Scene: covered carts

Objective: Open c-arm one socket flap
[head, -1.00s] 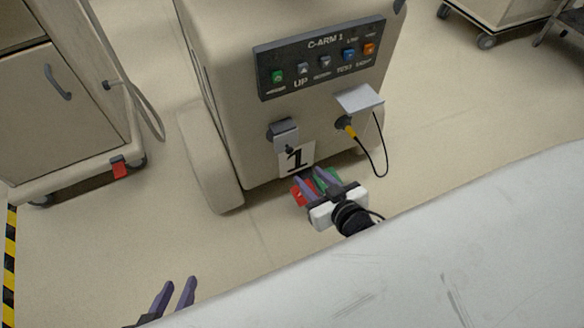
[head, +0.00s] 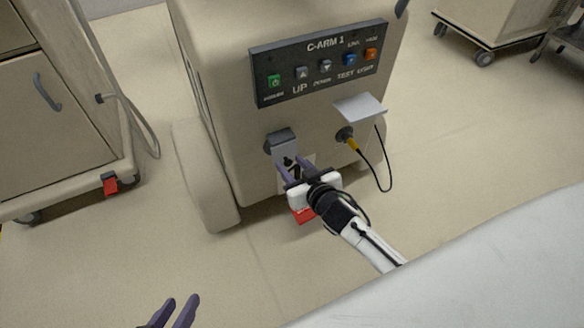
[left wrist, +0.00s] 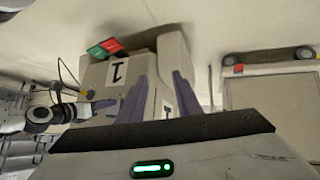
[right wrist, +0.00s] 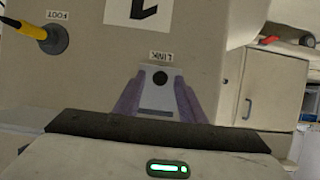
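The C-arm 1 cart (head: 225,60) faces me. Its left socket flap (head: 284,147) is a grey plate hanging down under a dark hinge. In the right wrist view the same flap (right wrist: 160,98) shows upside down, with a dark round spot and a LINK label beside it. My right gripper (head: 290,168) is open just in front of the flap's lower part, with a finger at each side of the plate in the right wrist view. I cannot tell whether they touch it. My left gripper (head: 180,308) is open and empty, low at the left.
The right socket's flap (head: 359,108) stands raised, with a yellow plug (head: 350,143) and black cable below it. The button panel (head: 320,65) is above. A red tag (head: 302,214) shows under my right gripper. Another cart (head: 60,110) stands at left; floor between is clear.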

